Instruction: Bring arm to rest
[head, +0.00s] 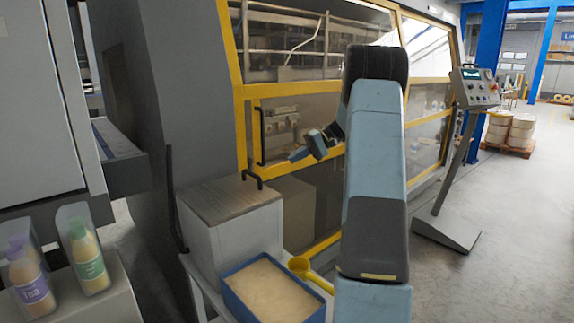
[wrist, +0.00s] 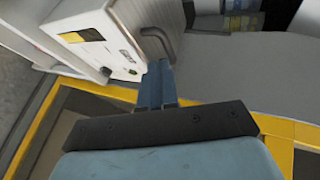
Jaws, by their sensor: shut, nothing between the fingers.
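My arm stands up in the middle of the head view, blue-grey with dark joints, in front of the case packer (head: 285,88) with its yellow frame. My gripper (head: 294,156) reaches out to the left of the arm, above and to the right of the grey box with the ribbed top. In the wrist view my gripper (wrist: 157,68) shows its fingers together, with nothing held. Its tips appear near a dark bent handle (wrist: 158,40) on a white box; I cannot tell whether they touch.
The grey box (head: 228,215) stands below the gripper. Two bottles (head: 88,258) (head: 27,280) stand at left. A control panel (head: 474,88) on a post stands right, with open floor beyond.

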